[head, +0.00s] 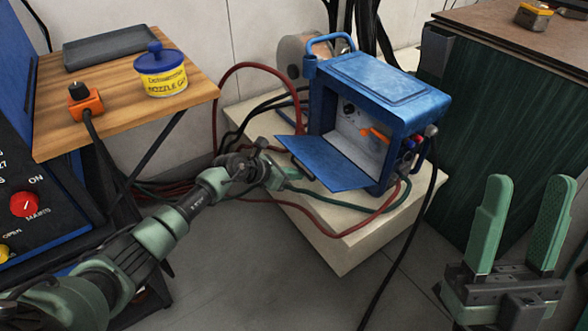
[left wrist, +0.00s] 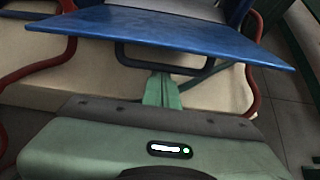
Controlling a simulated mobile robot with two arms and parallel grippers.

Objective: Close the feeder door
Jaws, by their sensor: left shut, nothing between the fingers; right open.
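The blue wire feeder (head: 388,82) stands on a pale block. Its door (head: 328,163) is open, swung down and outward as a sloping flap, so the light interior (head: 362,138) shows. In the left wrist view the door (left wrist: 185,30) spans the top, with a dark loop handle (left wrist: 205,69) below its near edge. My left gripper (head: 294,174) is shut and empty, low at the door's left edge. Its green fingertips (left wrist: 162,80) point toward the handle; I cannot tell whether they touch it. My right gripper (head: 528,185) is open and empty at the lower right, away from the feeder.
Red, green and black cables run around the pale block (head: 350,250). A wooden shelf (head: 125,98) at the left holds a yellow and blue tub (head: 161,75) and an orange device (head: 86,100). A dark green cabinet (head: 500,130) stands at the right. Bare floor lies in front.

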